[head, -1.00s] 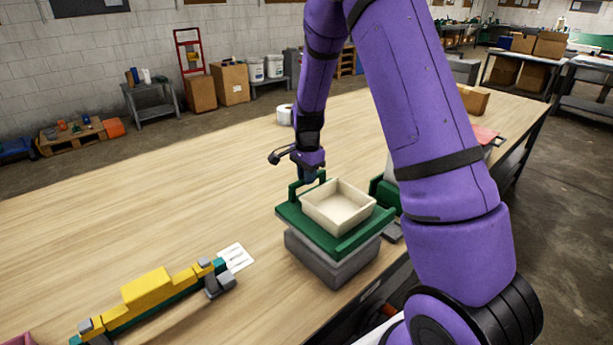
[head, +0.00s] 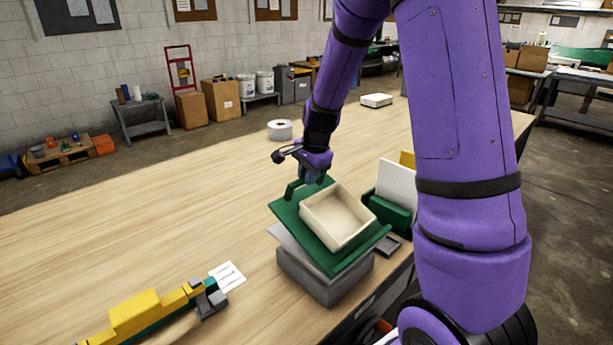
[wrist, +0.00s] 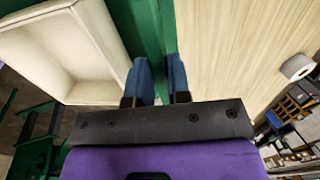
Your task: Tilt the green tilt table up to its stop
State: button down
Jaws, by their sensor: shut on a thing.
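The green tilt table (head: 291,217) is tilted up on its grey base (head: 325,283), its far-left edge raised and its near-right edge low. A cream open tray (head: 338,216) sits on the tilted plate and looks empty inside. My gripper (head: 309,180) is at the raised edge, shut on the green handle (head: 291,190) there. In the wrist view, the blue fingers (wrist: 162,78) stand on both sides of the green bar, with the cream tray (wrist: 60,45) to the left. The exact finger contact is partly hidden.
A green holder (head: 388,212) with a white panel stands right of the tilt table. A yellow and teal fixture (head: 140,315) and a white paper (head: 227,276) lie at front left. A tape roll (head: 280,130) stands behind. The tabletop at left is clear.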

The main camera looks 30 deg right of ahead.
jog(key=c, duration=1.1)
grip_release()
jog(key=shift+s, duration=0.2)
jog(key=v, duration=1)
jog(key=shift+s+r, duration=0.1)
jog(key=shift+r, duration=0.3)
jog(key=s+a+r+n, duration=0.3)
jog(key=s+n, duration=0.2)
jog(key=s, duration=0.3)
jog(key=s+a+r+n+t, duration=0.1)
jog(key=s+a+r+n, duration=0.2)
jog(key=s, duration=0.6)
jog(key=s+a+r+n+t, duration=0.1)
jog(key=s+a+r+n, duration=0.2)
jog(key=s+n, duration=0.4)
jog(key=shift+s+a+r+n+h, duration=0.1)
jog(key=shift+s+r+n+h, duration=0.1)
jog(key=shift+s+r, duration=0.35)
jog(key=shift+s+a+r+n+h, duration=0.1)
jog(key=shift+s+r+n, duration=0.15)
jog(key=shift+s, duration=0.4)
